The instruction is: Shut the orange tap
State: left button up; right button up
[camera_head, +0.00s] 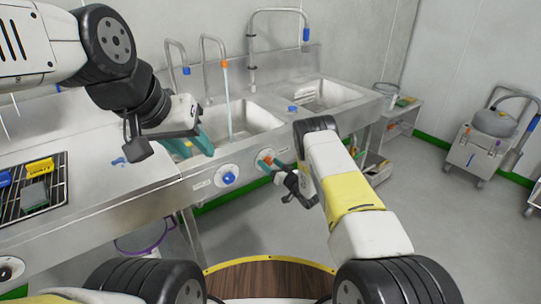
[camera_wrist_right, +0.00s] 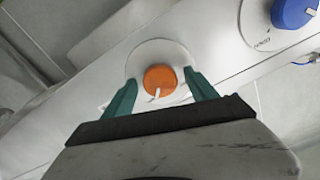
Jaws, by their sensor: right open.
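The orange tap knob (camera_wrist_right: 160,79) sits on a round white plate on the sink's front panel, with a white pointer mark on its face. In the head view the orange knob (camera_head: 265,154) is partly hidden by my right gripper (camera_head: 272,162). In the right wrist view my right gripper (camera_wrist_right: 162,84) is open, with one teal finger on each side of the knob; I cannot tell whether they touch it. Water (camera_head: 228,105) runs from the orange-tipped spout (camera_head: 224,63) into the left basin.
A blue knob (camera_head: 229,178) is left of the orange one on the same panel; a blue knob also shows in the right wrist view (camera_wrist_right: 294,12). A black rack (camera_head: 35,190) with yellow and blue items lies on the left counter. A grey cart (camera_head: 474,152) stands far right.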

jog(key=shift+c, duration=0.2)
jog(key=c, duration=1.4)
jog(key=shift+o, duration=0.2)
